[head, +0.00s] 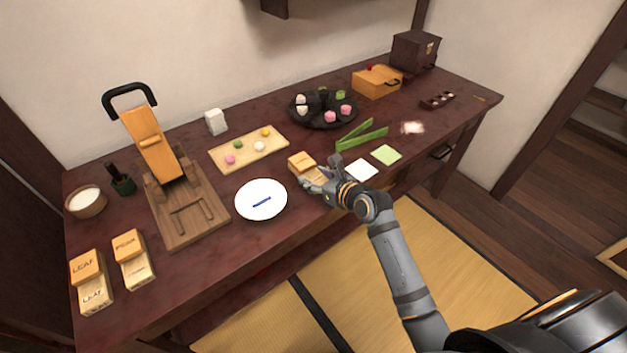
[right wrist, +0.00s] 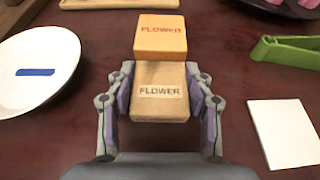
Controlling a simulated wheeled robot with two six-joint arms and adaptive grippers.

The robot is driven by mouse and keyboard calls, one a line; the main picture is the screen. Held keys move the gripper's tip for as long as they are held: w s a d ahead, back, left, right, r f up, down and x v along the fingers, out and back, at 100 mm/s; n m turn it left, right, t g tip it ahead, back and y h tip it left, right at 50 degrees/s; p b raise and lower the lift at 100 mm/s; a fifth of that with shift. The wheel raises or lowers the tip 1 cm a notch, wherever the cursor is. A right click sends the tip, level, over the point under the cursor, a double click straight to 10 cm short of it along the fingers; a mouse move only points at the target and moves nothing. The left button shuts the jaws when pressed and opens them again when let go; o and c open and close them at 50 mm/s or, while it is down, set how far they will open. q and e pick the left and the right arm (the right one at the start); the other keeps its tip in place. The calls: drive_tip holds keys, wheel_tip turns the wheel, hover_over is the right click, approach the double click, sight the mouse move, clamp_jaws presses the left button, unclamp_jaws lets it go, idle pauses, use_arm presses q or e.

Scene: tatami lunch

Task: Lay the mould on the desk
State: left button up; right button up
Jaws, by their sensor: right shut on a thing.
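The flower mould is a wooden block in two parts, each marked FLOWER. In the right wrist view its darker orange part (right wrist: 160,42) lies behind its paler part (right wrist: 160,105). In the head view the mould (head: 301,162) is at the middle of the dark red desk (head: 235,265), right of the white plate. My right gripper (head: 318,184) is shut on the paler part, one finger on each side; it also shows in the right wrist view (right wrist: 160,78). I cannot tell whether the mould touches the desk. My left gripper is not in view.
A white plate (head: 247,211) with a blue strip is close on the left. Green tongs (head: 362,137), a white square (head: 362,170) and a green square (head: 386,154) lie to the right. LEAF blocks (head: 88,268) stand at the far left.

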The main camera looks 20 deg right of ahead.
drive_tip(key=o, duration=1.2)
drive_tip(key=shift+f, duration=0.1)
drive_tip(key=p+v, duration=0.1)
drive_tip(key=v, duration=0.2)
drive_tip(key=p+v, duration=0.1)
drive_tip(key=v, duration=0.2)
drive_tip(key=p+v, duration=0.1)
drive_tip(key=v, duration=0.2)
drive_tip(key=shift+s+r, duration=0.1)
drive_tip(key=shift+r, duration=0.25)
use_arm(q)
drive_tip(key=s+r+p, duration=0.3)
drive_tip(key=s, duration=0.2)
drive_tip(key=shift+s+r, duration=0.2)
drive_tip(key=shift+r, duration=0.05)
use_arm(e)
drive_tip(key=v, duration=0.2)
drive_tip(key=shift+s+d+r, duration=0.1)
drive_tip(key=shift+s+d, duration=0.05)
drive_tip(key=shift+s, duration=0.2)
